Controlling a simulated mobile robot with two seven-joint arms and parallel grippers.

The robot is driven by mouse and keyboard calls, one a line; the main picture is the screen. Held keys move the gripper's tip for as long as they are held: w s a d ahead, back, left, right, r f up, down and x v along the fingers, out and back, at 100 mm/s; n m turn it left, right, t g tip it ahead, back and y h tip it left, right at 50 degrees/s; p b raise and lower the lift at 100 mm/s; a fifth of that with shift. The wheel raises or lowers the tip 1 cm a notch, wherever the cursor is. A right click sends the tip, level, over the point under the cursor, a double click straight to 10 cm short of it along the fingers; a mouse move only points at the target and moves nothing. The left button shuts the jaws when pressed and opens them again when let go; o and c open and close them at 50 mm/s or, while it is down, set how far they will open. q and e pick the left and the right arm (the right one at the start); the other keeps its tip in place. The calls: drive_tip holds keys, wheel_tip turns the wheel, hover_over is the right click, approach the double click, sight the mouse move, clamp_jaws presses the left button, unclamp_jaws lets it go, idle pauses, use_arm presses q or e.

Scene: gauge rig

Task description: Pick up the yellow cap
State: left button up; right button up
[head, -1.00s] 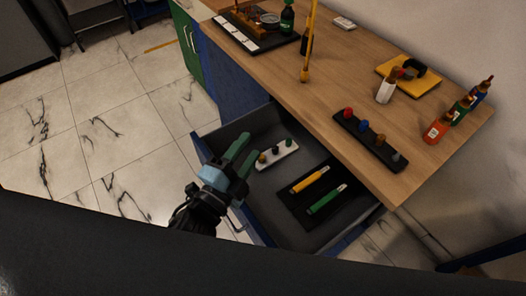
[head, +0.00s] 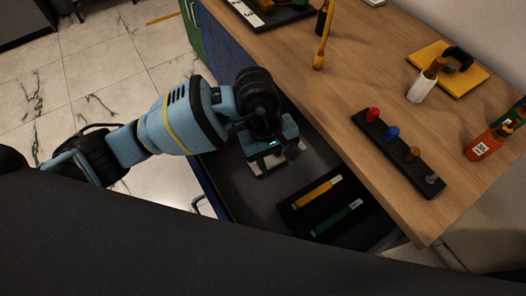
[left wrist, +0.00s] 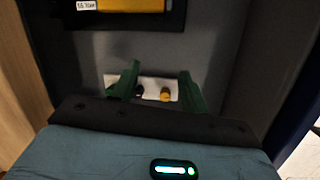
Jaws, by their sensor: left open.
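The yellow cap (left wrist: 165,94) stands on a white strip (left wrist: 152,81) in the open drawer. In the left wrist view it lies between the two green fingers of my left gripper (left wrist: 160,68), closer to the right finger, with a gap on both sides. A dark cap (left wrist: 140,92) stands beside it, close to the left finger. My left gripper is open and empty. In the head view my left gripper (head: 270,148) points down into the drawer and hides the caps. My right gripper is not in view.
The drawer also holds a black tray (head: 327,206) with a yellow tool (head: 317,193) and a green tool (head: 337,217). The wooden tabletop (head: 290,60) overhangs the drawer on the right. A dark rack with coloured knobs (head: 392,152) stands near the table edge.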

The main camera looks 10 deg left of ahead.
use_arm(q)
drive_tip(key=w+a+y, duration=0.1)
drive_tip(key=w+a, duration=0.1)
drive_tip(key=a, duration=0.1)
drive_tip(key=w+a+t+y, duration=0.1)
drive_tip(key=shift+w+a+r+m+y, duration=0.25)
drive_tip(key=shift+w+a+m+y, duration=0.05)
drive_tip(key=shift+w+m, duration=0.1)
drive_tip(key=shift+s+f, duration=0.15)
drive_tip(key=shift+f, duration=0.65)
drive_tip(key=shift+w+f, duration=0.15)
drive_tip(key=shift+f, duration=1.4)
drive_tip(key=shift+w+f, duration=0.15)
drive_tip(key=shift+f, duration=1.4)
clamp_jaws()
